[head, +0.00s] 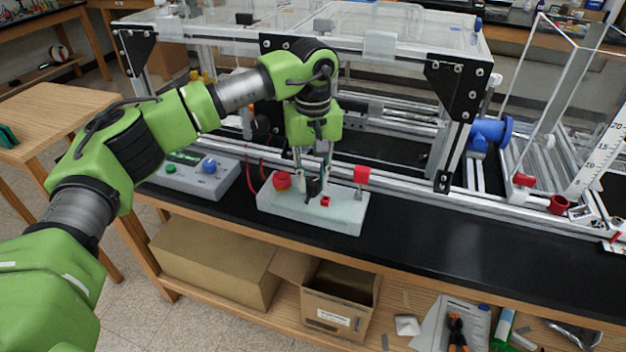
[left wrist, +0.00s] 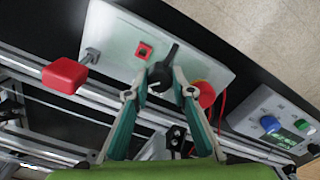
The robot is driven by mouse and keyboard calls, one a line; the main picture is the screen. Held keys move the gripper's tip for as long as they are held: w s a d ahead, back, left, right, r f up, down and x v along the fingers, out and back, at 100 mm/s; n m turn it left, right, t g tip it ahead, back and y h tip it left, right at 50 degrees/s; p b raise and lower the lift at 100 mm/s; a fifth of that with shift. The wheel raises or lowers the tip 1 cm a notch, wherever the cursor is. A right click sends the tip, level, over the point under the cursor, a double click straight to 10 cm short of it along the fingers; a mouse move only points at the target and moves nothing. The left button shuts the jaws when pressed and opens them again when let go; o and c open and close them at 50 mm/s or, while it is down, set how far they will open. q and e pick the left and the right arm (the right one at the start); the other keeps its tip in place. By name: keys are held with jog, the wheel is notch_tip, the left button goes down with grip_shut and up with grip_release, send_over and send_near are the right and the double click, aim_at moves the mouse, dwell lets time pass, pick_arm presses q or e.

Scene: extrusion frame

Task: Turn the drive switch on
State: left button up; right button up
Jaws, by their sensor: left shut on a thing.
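A pale control box (head: 345,219) sits on the black bench top and carries a black rotary knob (head: 313,188), a small red square switch (head: 325,201), a red round button (head: 281,181) and a red-capped lever (head: 362,175). No legible label shows which one is the drive switch. My left gripper (head: 312,182) points down over the box and is shut on the black knob. In the left wrist view its fingers (left wrist: 160,84) lie on either side of the knob (left wrist: 163,68), with the knob's pointer projecting past them. My right gripper is not in view.
A second grey box (head: 190,178) with a blue knob and green button stands at left. The extrusion frame (head: 400,185) rises right behind the control box. The red-capped lever (left wrist: 65,76) stands up close to the fingers.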

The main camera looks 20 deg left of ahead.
aim_at(313, 181)
pick_arm(q)
jog(key=shift+r+m, duration=0.1)
jog(key=shift+m, duration=0.2)
jog(key=o, duration=1.1)
notch_tip(313, 181, up, 12)
dwell(0.3)
